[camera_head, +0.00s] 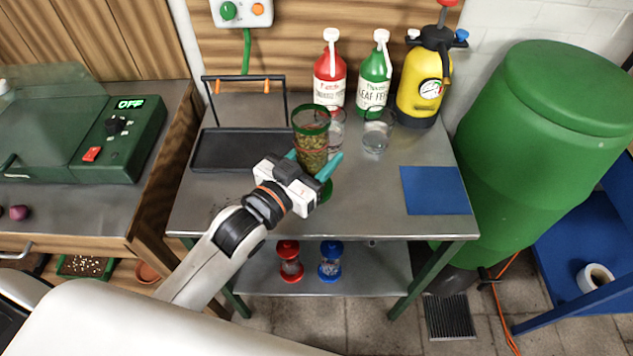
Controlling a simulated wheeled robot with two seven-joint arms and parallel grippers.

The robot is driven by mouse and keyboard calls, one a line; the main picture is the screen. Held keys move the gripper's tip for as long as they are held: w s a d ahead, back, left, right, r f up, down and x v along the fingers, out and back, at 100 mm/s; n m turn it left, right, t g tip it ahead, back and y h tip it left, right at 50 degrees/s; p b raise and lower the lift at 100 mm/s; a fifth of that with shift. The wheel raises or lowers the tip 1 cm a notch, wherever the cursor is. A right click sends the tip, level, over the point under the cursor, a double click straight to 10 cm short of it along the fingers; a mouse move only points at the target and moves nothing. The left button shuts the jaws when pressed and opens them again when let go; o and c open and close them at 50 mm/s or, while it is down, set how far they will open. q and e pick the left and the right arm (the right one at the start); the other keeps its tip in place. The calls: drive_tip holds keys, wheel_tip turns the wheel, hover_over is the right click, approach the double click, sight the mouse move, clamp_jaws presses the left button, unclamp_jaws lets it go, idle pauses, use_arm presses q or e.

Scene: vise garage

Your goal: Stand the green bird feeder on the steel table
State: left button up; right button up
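The green bird feeder (312,142), a clear tube of seed with a green rim and green base, is upright over the middle of the steel table (375,215). My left gripper (314,162) has its teal fingers on either side of the tube and appears shut on it. The gripper body hides the lower tube and part of the base. I cannot tell whether the base touches the tabletop. My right gripper is not in view.
Red (329,78) and green (375,78) bottles, a yellow sprayer (421,85) and clear glasses (375,138) stand behind. A black tray (238,150) is left, a blue mat (435,190) right. Red (289,262) and blue (330,262) feeders stand on the lower shelf.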

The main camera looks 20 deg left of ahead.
sight(318, 171)
use_arm(q)
drive_tip(key=shift+w+d+f, duration=0.1)
drive_tip(key=shift+d+f, duration=0.05)
drive_tip(key=shift+f, duration=0.7)
wheel_tip(318, 171, down, 2)
drive_tip(key=shift+f, duration=0.25)
drive_tip(key=shift+f+b, duration=0.3)
drive_tip(key=shift+f, duration=0.2)
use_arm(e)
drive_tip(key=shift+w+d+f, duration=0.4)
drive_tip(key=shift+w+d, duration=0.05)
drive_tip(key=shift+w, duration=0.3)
use_arm(q)
drive_tip(key=shift+f, duration=0.15)
drive_tip(key=o, duration=1.3)
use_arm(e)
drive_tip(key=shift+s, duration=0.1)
